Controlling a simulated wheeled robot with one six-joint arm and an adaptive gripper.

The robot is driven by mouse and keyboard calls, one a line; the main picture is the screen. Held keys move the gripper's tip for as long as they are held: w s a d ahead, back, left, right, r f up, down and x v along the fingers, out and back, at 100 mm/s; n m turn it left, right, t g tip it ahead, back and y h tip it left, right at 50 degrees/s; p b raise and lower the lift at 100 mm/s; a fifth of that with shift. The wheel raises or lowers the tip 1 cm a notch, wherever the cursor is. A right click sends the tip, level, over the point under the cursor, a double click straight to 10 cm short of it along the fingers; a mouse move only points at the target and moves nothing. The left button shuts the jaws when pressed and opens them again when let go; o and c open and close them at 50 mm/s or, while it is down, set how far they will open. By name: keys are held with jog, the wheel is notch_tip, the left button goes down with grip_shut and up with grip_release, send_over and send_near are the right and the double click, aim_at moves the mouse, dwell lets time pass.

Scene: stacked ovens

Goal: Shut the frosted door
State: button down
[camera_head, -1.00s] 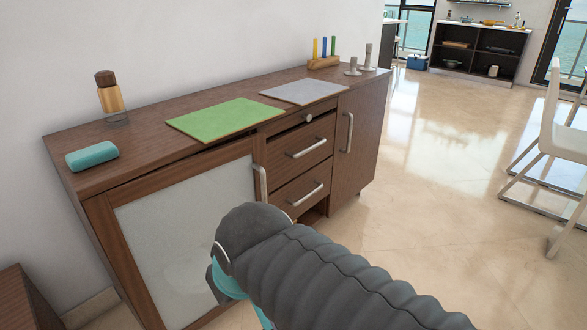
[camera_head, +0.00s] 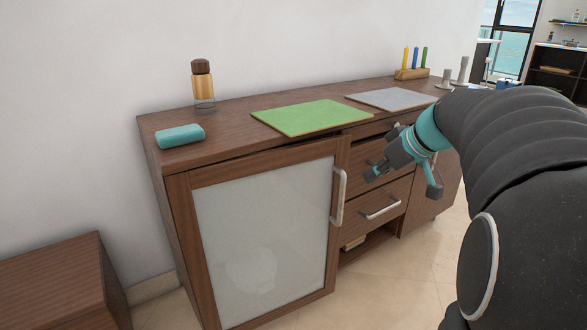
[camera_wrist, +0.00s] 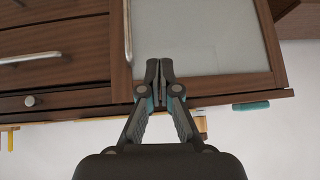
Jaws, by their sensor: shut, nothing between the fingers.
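The frosted door (camera_head: 265,235), a pale glass panel in a brown wooden frame, is on the left of the wooden cabinet in the head view. It looks slightly ajar, its handle-side edge standing a little out from the cabinet front. Its metal handle (camera_head: 339,195) is on its right edge. My gripper (camera_head: 372,175) is to the right of the handle, in front of the drawers. In the wrist view, which is upside down, my gripper (camera_wrist: 160,82) has its fingers together and empty, overlapping the top edge of the frosted door (camera_wrist: 200,40) near its handle (camera_wrist: 127,30).
On the cabinet top are a teal block (camera_head: 180,136), a bottle (camera_head: 202,83), a green mat (camera_head: 298,117), a grey mat (camera_head: 391,99) and a pen holder (camera_head: 411,74). Drawers (camera_head: 385,195) are right of the door. A low brown unit (camera_head: 55,280) stands at left.

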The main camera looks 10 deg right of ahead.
send_near(345, 184)
jog(key=shift+n+t, duration=0.5)
jog(key=x, duration=0.4)
jog(key=shift+s+d+f, duration=0.1)
jog(key=shift+s+f, duration=0.15)
jog(key=shift+f, duration=0.05)
jog(key=shift+w+a+f, duration=0.2)
jog(key=shift+w+a, duration=0.15)
jog(key=shift+w, duration=0.4)
